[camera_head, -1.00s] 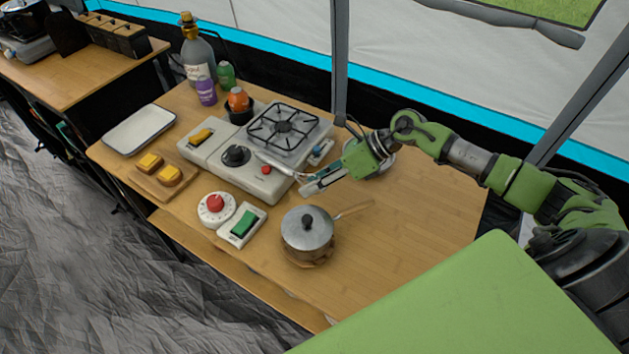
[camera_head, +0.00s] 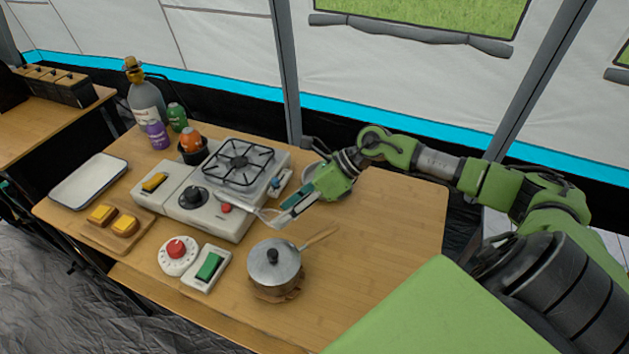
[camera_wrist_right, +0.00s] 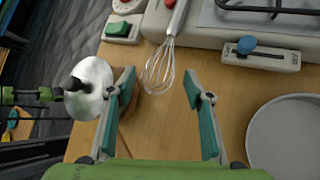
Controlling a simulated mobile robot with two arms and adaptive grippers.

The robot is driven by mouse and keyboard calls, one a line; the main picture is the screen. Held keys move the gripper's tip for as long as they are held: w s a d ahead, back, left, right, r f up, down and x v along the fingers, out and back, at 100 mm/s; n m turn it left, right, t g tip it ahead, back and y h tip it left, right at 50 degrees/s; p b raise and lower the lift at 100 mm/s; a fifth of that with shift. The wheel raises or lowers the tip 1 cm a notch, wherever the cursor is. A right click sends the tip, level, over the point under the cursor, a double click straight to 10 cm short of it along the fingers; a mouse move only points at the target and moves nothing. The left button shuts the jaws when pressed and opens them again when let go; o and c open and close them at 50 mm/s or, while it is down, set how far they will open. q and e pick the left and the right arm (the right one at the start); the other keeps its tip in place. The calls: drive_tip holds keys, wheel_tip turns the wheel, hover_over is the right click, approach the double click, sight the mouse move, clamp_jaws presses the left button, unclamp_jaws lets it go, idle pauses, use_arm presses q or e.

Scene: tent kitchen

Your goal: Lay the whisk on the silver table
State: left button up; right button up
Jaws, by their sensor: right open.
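Nothing is between the pads. I cannot make out a silver table in these views.
The wooden table (camera_head: 370,250) holds a camping stove (camera_head: 215,225), a lidded pot (camera_head: 274,264), a dial timer (camera_head: 177,255), a green switch box (camera_head: 208,267), a white tray (camera_head: 88,182) and bottles. A round grey pan (camera_wrist_right: 297,140) is right of my gripper. The table's right part is clear.

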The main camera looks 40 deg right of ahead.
drive_tip(key=v, duration=1)
drive_tip(key=shift+s+d, duration=0.15)
drive_tip(key=shift+s, duration=0.3)
